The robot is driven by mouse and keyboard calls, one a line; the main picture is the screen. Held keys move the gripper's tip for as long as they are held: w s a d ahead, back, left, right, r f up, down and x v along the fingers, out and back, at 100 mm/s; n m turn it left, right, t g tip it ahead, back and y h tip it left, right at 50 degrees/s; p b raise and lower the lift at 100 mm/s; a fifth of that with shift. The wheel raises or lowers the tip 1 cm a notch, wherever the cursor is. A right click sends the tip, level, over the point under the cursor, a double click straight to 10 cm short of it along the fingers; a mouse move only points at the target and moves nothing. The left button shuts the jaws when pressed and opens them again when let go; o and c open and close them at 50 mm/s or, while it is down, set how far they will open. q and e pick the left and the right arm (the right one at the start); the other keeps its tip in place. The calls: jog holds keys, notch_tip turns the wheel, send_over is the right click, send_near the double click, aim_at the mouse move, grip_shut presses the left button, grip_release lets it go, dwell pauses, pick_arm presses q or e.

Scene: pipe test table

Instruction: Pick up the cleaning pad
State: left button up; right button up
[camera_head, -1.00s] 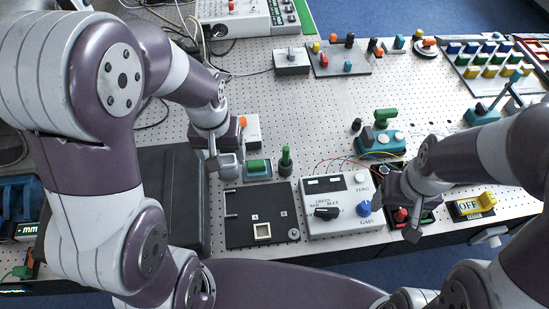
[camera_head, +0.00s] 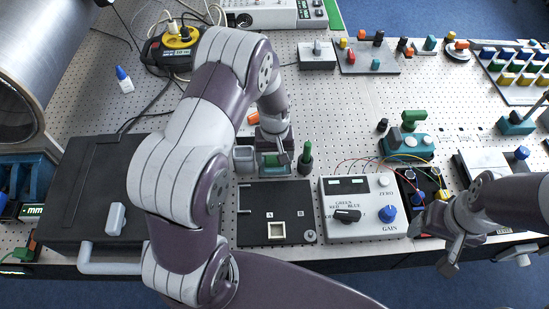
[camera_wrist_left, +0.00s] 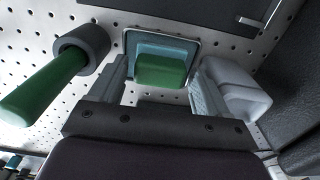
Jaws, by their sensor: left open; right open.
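The cleaning pad, a green-topped block with a teal base (camera_wrist_left: 161,70), sits in a shallow holder on the perforated table in the left wrist view. In the head view the pad (camera_head: 268,161) is partly hidden by my left gripper (camera_head: 270,158). My left gripper is open, with one finger on each side of the pad in the wrist view (camera_wrist_left: 160,90). I cannot tell whether the fingers touch it. My right gripper (camera_head: 450,252) is open and empty near the table's front edge, far right of the pad.
A green-handled tool in a dark collar (camera_head: 305,158) stands close right of the pad. A light grey block (camera_head: 244,159) is close on its left. A black panel (camera_head: 270,205) and a white control box (camera_head: 362,208) lie in front. A large black case (camera_head: 95,185) is at left.

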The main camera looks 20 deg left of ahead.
pick_arm(q)
jog(key=shift+f, duration=0.6)
jog(key=c, duration=0.9)
